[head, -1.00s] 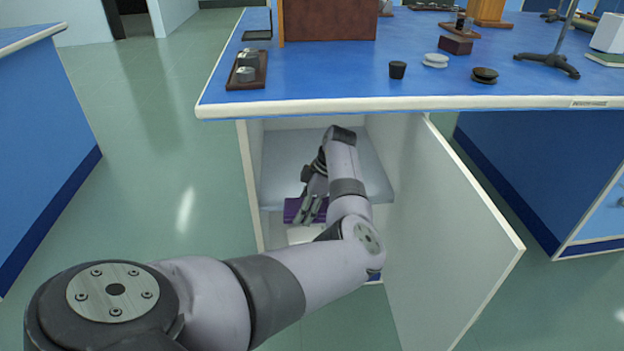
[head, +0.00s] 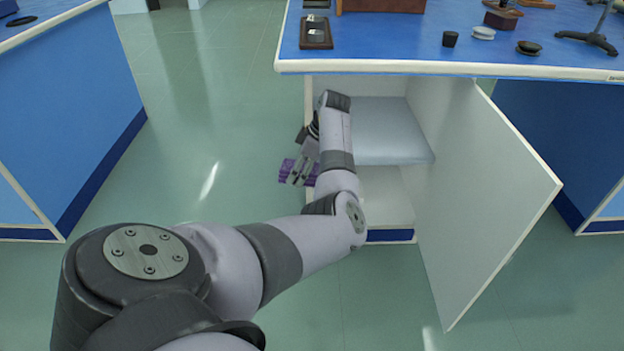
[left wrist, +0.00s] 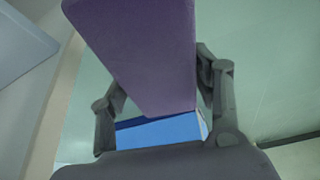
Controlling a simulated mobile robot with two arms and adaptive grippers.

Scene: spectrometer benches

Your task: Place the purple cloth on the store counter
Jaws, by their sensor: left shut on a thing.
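The purple cloth (head: 288,171) is folded and held by my left gripper (head: 301,171) at the left edge of the open cabinet, above the floor in the head view. In the left wrist view the cloth (left wrist: 140,50) sits between both fingers of the gripper (left wrist: 160,100) and fills the upper middle. My left gripper is shut on it. Which counter is the store counter I cannot tell. A blue-topped counter (head: 390,55) stands above the open cabinet. My right gripper is not in view.
The cabinet door (head: 490,200) stands open to the right. Inside is a grey shelf (head: 390,130) above a white bottom (head: 385,195). A dark tray (head: 316,32) and small dishes stand on the counter. Another blue bench (head: 60,100) is at left, with clear floor between.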

